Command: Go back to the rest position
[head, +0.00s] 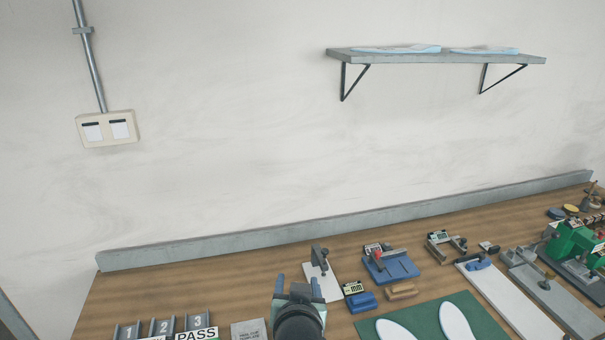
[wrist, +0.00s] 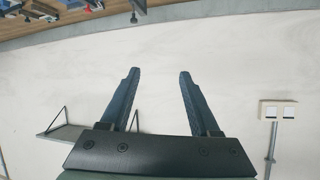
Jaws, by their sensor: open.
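My gripper (head: 297,287) shows at the bottom middle of the head view, above the wooden workbench (head: 190,285). In the wrist view my gripper (wrist: 157,75) has its two dark blue fingers apart with nothing between them. The wrist camera looks at the bare wall, and the picture is upside down. The gripper appears to touch nothing, though its height above the bench is hard to tell.
A green mat (head: 485,325) with white insoles lies to the right of my gripper. A blue fixture (head: 392,268) and a white board with a clamp (head: 325,285) stand near it. Numbered slots (head: 162,328) are at left. A wall shelf (head: 440,57) hangs above.

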